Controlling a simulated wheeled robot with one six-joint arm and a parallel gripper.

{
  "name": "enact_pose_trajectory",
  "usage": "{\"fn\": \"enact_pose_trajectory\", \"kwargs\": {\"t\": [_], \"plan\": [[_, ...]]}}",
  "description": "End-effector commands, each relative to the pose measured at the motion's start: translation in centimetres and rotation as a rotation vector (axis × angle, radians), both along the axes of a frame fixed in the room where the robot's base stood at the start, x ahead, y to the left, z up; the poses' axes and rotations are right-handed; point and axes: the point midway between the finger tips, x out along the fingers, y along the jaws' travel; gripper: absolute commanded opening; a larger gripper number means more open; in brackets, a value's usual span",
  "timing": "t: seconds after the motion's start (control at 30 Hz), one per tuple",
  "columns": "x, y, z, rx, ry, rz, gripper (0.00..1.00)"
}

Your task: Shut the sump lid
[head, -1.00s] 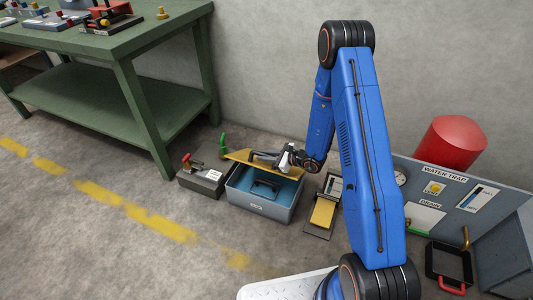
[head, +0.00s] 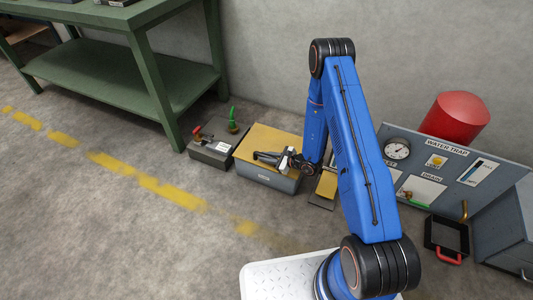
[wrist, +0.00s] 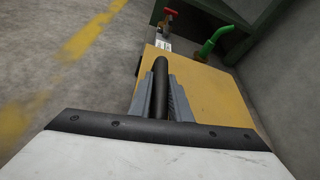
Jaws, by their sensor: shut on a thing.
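The yellow sump lid (head: 270,138) lies about flat over the top of the grey sump box (head: 262,178), and the inside of the box is hidden. In the wrist view the lid (wrist: 208,95) fills the middle right. My gripper (head: 266,157) is low over the lid's near part. In the wrist view my gripper (wrist: 160,95) is shut on a black bar-shaped handle (wrist: 160,68), with a grey finger on each side. Whether the lid's near edge touches the rim all along is hard to tell.
A dark box with a red valve handle (head: 198,131) and a green curved pipe (head: 233,117) stands left of the sump. A yellow pedal (head: 328,184) is close on its right. The WATER TRAP panel (head: 450,165) and green bench (head: 160,100) flank the area. Floor in front is clear.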

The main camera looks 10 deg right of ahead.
Motion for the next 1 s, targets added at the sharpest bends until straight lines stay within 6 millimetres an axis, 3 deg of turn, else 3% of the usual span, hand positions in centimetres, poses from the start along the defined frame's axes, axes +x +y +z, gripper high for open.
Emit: {"fn": "enact_pose_trajectory", "kwargs": {"t": [0.5,0.53,0.6,1.0], "plan": [[0.04,0.07,-0.49,0.000,0.000,-0.002,0.00],[0.04,0.07,-0.50,0.001,0.000,-0.001,0.24],[0.01,0.07,-0.50,0.001,0.000,-0.001,0.36],[-0.38,-0.48,-0.18,0.001,-0.001,-0.002,0.36]]}}
